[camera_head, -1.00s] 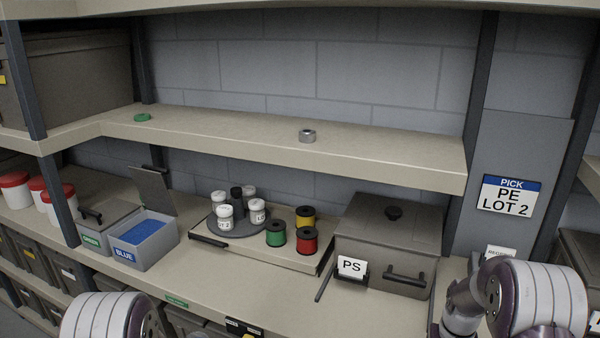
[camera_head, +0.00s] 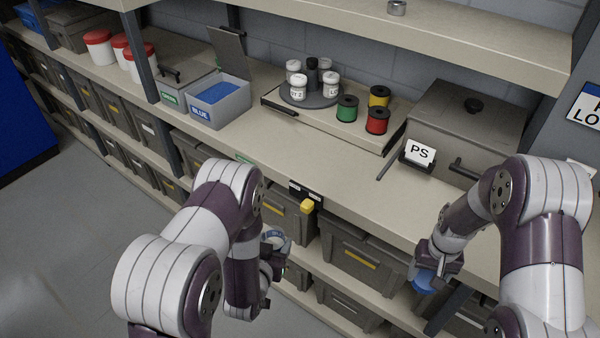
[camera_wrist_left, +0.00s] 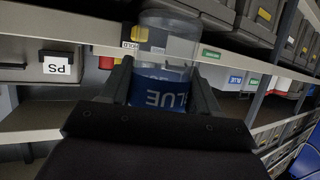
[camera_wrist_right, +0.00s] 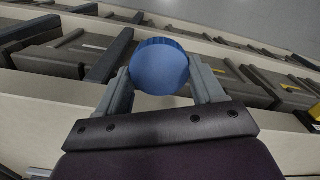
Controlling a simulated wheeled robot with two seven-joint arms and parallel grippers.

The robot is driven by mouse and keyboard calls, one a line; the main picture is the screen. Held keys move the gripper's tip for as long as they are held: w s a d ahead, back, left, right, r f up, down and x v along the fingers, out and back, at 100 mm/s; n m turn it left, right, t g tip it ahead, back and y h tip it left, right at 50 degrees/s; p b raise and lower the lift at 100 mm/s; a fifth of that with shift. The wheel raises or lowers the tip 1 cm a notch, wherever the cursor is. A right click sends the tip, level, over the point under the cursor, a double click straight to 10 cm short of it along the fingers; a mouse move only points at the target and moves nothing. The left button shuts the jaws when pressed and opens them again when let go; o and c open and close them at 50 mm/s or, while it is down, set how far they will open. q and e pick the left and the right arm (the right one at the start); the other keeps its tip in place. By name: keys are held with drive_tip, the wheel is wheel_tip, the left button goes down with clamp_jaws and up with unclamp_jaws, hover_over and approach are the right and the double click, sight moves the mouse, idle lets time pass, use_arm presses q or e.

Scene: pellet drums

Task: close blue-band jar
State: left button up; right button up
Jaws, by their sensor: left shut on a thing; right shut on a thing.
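The blue-band jar (camera_wrist_left: 165,48) is clear, with a blue band lettered BLUE. My left gripper (camera_wrist_left: 162,85) is shut on it at the band. In the head view the jar (camera_head: 275,239) is held out in front of the shelf edge, partly hidden by my left gripper (camera_head: 277,255). My right gripper (camera_wrist_right: 160,80) is shut on a round blue lid (camera_wrist_right: 160,67). In the head view the lid (camera_head: 426,281) hangs under my right gripper (camera_head: 430,270), to the right of the jar and apart from it. The jar's mouth is not clearly visible.
On the worktop stand an open bin marked BLUE (camera_head: 220,101), a turntable (camera_head: 310,97) with small jars, several coloured spools (camera_head: 376,121) and a PS box (camera_head: 465,135). Grey bins (camera_head: 355,250) fill the shelves below. Open floor (camera_head: 60,240) lies at left.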

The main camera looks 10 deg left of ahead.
use_arm(q)
drive_tip(key=s+d+m+g+h, duration=0.1)
drive_tip(key=d+m+g+h, duration=0.2)
drive_tip(key=d+m+h, duration=0.5)
drive_tip(key=d, duration=0.6)
drive_tip(key=shift+s+d+h, duration=0.3)
drive_tip(key=shift+s+d, duration=0.05)
drive_tip(key=shift+s, duration=0.05)
use_arm(e)
drive_tip(key=a+r+m, duration=0.1)
drive_tip(key=a+r, duration=0.3)
drive_tip(key=a, duration=0.3)
drive_tip(key=s+a+r+m, duration=0.1)
drive_tip(key=a+r, duration=0.3)
drive_tip(key=a, duration=0.4)
drive_tip(key=a+r+m, duration=0.3)
drive_tip(key=a+r, duration=0.2)
drive_tip(key=a, duration=0.3)
drive_tip(key=shift+s, duration=0.25)
drive_tip(key=shift+d, duration=0.1)
drive_tip(key=shift+f, duration=1.95)
drive_tip(key=shift+f, duration=0.1)
